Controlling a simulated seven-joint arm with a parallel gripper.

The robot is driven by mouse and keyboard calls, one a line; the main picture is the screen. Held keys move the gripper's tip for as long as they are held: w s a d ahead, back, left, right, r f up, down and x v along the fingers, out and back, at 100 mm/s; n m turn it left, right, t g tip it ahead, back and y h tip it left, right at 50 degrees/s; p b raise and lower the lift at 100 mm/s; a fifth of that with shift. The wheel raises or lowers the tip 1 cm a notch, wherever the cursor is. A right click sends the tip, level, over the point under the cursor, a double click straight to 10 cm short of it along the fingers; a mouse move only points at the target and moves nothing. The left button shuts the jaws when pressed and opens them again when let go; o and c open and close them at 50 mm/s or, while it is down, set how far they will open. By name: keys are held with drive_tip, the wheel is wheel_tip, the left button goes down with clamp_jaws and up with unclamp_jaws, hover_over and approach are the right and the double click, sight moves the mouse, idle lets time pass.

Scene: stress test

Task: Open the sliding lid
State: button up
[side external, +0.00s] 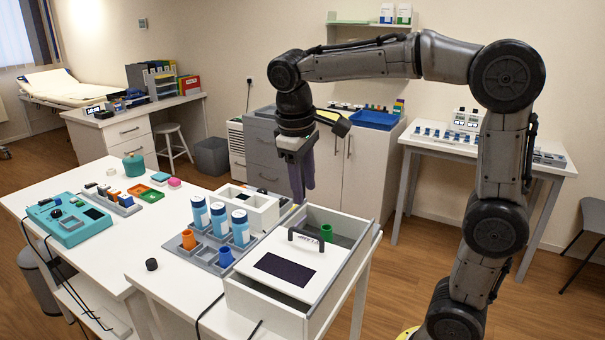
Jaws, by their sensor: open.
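A white box (263,312) stands at the front right corner of the table. Its flat sliding lid (318,262) has a dark panel (285,269) and a black bar handle (306,239) near its far edge. The lid covers the near part of the box; the far part is uncovered, and a green cup (326,233) shows there. My gripper (303,198) points down above the far left side of the box, behind the handle and apart from it. It is open, with nothing seen between its fingers. The gap between the fingers is hard to make out from this side.
Left of the box, a grey rack (205,257) holds several blue bottles and small orange and blue cups. A white container (262,212) stands behind it. A teal device (70,222) is at the left.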

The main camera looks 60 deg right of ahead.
drive_tip(key=r, duration=0.2)
drive_tip(key=shift+a+r, duration=0.25)
drive_tip(key=shift+r, duration=0.05)
drive_tip(key=s+a+r+t, duration=0.1)
drive_tip(key=s+t, duration=0.1)
drive_tip(key=s, duration=0.7)
drive_tip(key=s+a+f+t+y, duration=0.1)
drive_tip(key=s+f, duration=0.2)
drive_tip(key=f, duration=0.1)
drive_tip(key=s+a+f+t+y, duration=0.1)
drive_tip(key=s+a+f+t, duration=0.1)
drive_tip(key=f, duration=0.3)
drive_tip(key=shift+s+a+f+t, duration=0.15)
drive_tip(key=shift+s+a+t, duration=0.15)
drive_tip(key=shift+s, duration=0.25)
